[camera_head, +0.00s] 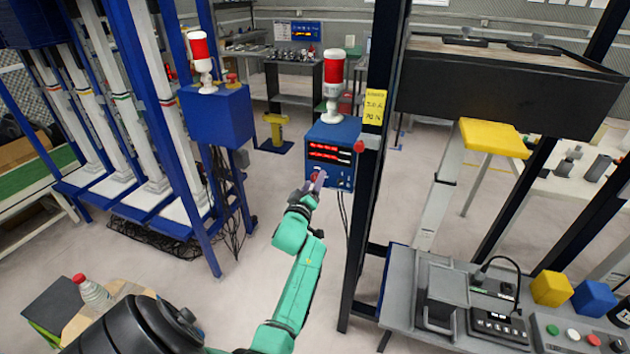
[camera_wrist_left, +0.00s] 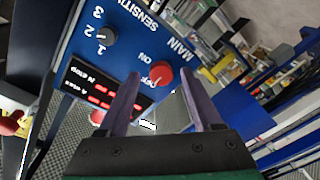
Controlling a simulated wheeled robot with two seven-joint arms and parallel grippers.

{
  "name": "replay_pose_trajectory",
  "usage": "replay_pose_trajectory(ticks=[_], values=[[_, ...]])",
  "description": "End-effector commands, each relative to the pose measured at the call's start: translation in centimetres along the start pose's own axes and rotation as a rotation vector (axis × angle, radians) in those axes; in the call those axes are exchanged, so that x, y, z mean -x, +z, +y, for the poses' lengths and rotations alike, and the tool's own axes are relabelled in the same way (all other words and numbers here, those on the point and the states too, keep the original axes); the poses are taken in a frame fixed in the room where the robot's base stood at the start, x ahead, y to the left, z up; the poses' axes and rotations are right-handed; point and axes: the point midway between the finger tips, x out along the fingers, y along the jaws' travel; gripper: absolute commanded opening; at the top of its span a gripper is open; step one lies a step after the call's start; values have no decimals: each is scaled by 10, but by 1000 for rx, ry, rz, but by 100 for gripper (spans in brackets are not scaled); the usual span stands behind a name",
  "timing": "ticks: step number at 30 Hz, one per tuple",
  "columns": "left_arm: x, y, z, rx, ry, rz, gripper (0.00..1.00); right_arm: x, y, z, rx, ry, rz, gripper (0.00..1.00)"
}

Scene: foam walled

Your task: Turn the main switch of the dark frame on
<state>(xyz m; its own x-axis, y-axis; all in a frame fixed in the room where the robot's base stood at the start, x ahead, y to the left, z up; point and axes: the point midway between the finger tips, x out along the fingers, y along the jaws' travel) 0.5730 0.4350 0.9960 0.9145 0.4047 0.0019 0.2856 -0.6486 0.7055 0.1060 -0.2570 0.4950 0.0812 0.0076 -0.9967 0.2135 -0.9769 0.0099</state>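The dark frame (camera_head: 357,240) carries a blue control box (camera_head: 345,132) with red displays. In the left wrist view the main switch (camera_wrist_left: 162,77) is a round red knob on the blue panel (camera_wrist_left: 122,57), with the labels MAIN, ON and OFF beside it. I cannot tell for sure where the knob points. My left gripper (camera_head: 313,186) is at the lower left of the box's front. In the left wrist view its two purple fingers (camera_wrist_left: 161,84) are apart, with the red knob between and just beyond their tips. My right gripper is not in view.
A red and white beacon (camera_head: 333,85) stands on the box. A blue frame with another blue box (camera_head: 217,115) is to the left. A grey bench (camera_head: 400,285) is at the right. Open floor lies between.

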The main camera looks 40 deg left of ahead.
Motion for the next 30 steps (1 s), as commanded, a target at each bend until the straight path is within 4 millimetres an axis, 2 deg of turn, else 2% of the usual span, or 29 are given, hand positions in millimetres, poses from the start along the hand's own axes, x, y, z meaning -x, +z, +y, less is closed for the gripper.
replay_pose_trajectory(ticks=[1, 5, 12, 19, 30], values=[[0, 0, 0, 0, 0, 0, 51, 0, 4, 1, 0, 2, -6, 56], [0, 0, 0, 0, 0, 0, 1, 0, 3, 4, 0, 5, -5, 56], [0, 0, 0, -4, 1, 0, 0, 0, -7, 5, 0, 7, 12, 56], [0, 1, 0, -58, 5, 3, 0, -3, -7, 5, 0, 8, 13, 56], [0, 2, -1, -319, 21, 19, 0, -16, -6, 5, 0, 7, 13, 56]])
